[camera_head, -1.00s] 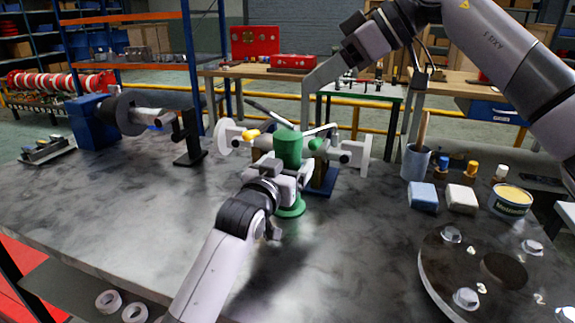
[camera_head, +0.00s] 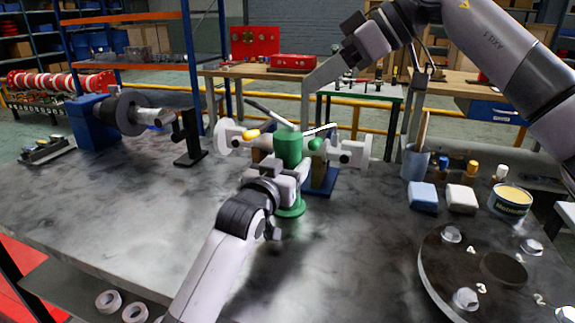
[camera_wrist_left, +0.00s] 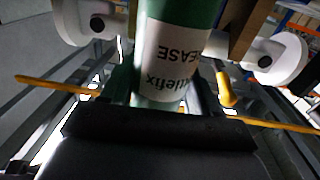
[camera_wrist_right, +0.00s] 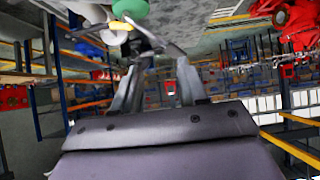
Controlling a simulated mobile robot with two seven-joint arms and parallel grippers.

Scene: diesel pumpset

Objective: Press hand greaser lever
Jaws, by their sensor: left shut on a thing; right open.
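The green hand greaser (camera_head: 288,147) stands upright above the middle of the bench. Its lever (camera_head: 262,110), a dark-gripped rod, slopes up to the left from the greaser's top. My left gripper (camera_head: 290,184) is shut on the greaser's body from the near side. In the left wrist view the green barrel, with a white label (camera_wrist_left: 175,55) reading "GREASE" upside down, sits between its fingers. My right gripper (camera_head: 308,112) reaches down from the upper right, close to the greaser's top. In the right wrist view its fingers (camera_wrist_right: 157,62) are apart, with the greaser's green top (camera_wrist_right: 130,8) beyond them.
Pale round-ended fittings (camera_head: 352,153) flank the greaser. A black post (camera_head: 187,140) and a blue machine (camera_head: 95,122) stand left. A grey cup (camera_head: 415,162), blocks (camera_head: 423,197), a tin (camera_head: 511,201) and a dark flange (camera_head: 437,278) lie right. The bench's front left is clear.

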